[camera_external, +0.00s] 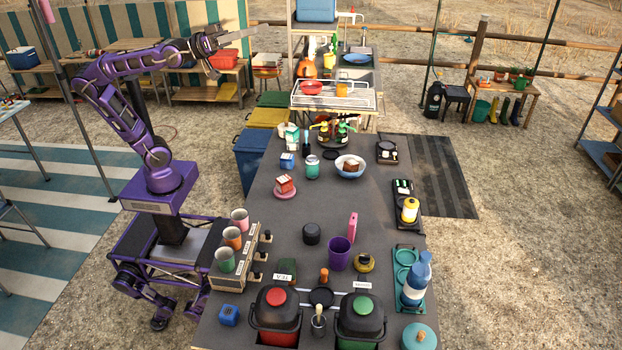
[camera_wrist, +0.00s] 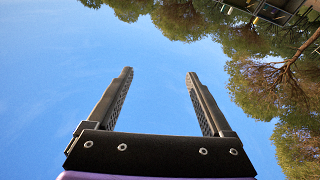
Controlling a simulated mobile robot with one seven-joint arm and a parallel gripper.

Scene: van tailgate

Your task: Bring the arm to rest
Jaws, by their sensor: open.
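My purple arm stands on its base to the left of the grey table. It is raised and bent, with its forearm reaching to the right, high above the ground. My gripper (camera_external: 232,38) is at the end of it, in the upper part of the external view, apart from the table. In the wrist view my gripper (camera_wrist: 158,100) shows two parallel fingers spread wide apart. Nothing is between them. Behind them are blue sky and tree tops.
The long table (camera_external: 262,215) holds cups, bowls, bottles and two lidded pots, a red-topped one (camera_external: 277,315) and a green-topped one (camera_external: 360,318). A blue bin (camera_external: 251,158) stands by its left side. A wooden bench (camera_external: 205,93) with a red crate (camera_external: 223,59) stands behind my arm.

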